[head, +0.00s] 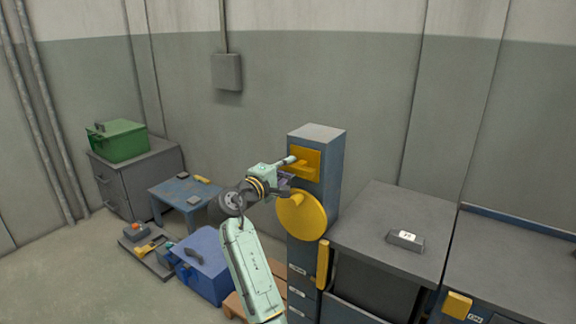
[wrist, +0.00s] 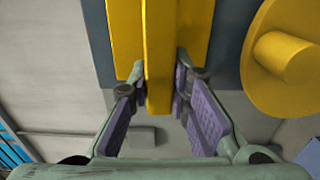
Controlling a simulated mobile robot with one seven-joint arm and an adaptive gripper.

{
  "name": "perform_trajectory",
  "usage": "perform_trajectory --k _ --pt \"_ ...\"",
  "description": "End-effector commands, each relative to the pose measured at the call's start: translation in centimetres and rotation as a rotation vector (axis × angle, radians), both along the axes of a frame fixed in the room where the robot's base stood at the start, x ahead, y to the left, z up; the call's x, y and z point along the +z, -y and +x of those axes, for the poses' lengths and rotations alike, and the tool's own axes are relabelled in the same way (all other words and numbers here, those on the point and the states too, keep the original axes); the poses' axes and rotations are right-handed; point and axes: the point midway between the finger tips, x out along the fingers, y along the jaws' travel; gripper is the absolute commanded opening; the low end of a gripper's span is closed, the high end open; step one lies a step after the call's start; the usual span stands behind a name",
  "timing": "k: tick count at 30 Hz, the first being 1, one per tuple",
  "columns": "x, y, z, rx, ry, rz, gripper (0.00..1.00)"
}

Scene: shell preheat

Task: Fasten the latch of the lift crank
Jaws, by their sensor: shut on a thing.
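The lift crank (head: 308,222) is a yellow disc with a stubby knob on the front of a tall blue-grey column (head: 333,168). Above it on the column is a yellow latch plate (head: 311,162) with a projecting bar. In the wrist view the yellow latch bar (wrist: 159,45) runs down the middle, in front of its plate, and the crank (wrist: 262,75) is at the right. My gripper (head: 289,176) is at the latch. In the wrist view my gripper (wrist: 155,90) has its fingertips on either side of the bar, shut on it.
A grey-topped cabinet (head: 385,217) with a small labelled block (head: 405,240) stands right of the column. At left are a blue table (head: 176,190), a blue box (head: 211,275) and a green box (head: 120,142) on a grey cabinet. Some floor is open at lower left.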

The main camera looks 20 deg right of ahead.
Motion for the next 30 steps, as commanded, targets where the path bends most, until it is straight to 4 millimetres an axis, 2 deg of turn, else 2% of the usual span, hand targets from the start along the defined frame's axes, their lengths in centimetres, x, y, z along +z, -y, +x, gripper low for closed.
perform_trajectory --k 11,12,18,21,30 --pt "0.02 0.00 0.00 0.000 -0.005 -0.006 0.00" --pt "0.02 0.00 0.00 0.000 -0.005 -0.006 0.20" --pt "0.02 0.00 0.00 0.000 -0.004 -0.004 0.33" --pt "0.02 -0.01 0.01 0.000 -0.003 -0.004 0.38" --pt "0.00 -0.18 -0.09 0.001 -0.003 -0.003 0.38"
